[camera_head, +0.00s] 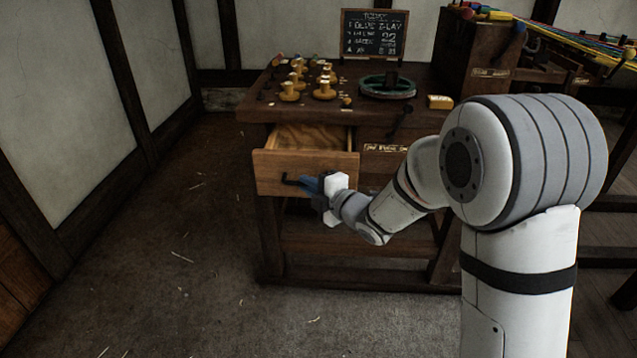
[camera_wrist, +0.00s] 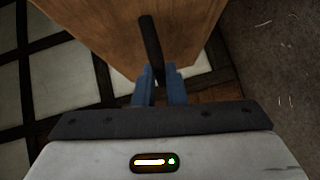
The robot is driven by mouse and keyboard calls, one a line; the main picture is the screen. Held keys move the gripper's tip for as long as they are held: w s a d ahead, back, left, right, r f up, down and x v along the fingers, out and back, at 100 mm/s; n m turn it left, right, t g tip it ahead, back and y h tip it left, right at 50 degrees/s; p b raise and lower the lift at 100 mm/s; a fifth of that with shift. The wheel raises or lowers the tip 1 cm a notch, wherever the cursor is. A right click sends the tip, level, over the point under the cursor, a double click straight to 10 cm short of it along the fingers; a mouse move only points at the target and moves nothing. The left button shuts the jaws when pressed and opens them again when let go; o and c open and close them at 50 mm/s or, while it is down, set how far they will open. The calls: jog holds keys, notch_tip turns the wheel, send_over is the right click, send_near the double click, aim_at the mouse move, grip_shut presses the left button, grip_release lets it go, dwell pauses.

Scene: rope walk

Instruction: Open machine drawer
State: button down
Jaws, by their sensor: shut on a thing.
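The wooden machine drawer (camera_head: 305,172) is pulled partly out of the left side of the dark wooden bench (camera_head: 330,115), and its bare-looking inside shows from above. Its front carries a dark bar handle (camera_head: 289,180). In the wrist view the drawer front (camera_wrist: 115,28) fills the top middle and the handle (camera_wrist: 150,42) runs down between the blue fingers. My gripper (camera_head: 311,185) is at the drawer front, shut on the handle; it also shows in the wrist view (camera_wrist: 160,84). The fingers hide part of the handle.
Several yellow spools (camera_head: 324,88), a dark green wheel (camera_head: 387,86) and a yellow block (camera_head: 440,102) stand on the bench top. A chalkboard (camera_head: 373,34) stands behind. A second drawer front beside the open one is partly hidden by my arm. The floor (camera_head: 170,270) in front and left is clear except for straw bits.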

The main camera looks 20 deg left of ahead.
jog(key=shift+d, duration=0.1)
jog(key=c, duration=1.5)
grip_release()
jog(key=shift+s, duration=0.1)
jog(key=shift+p+v, duration=0.8)
jog(key=shift+v, duration=3.05)
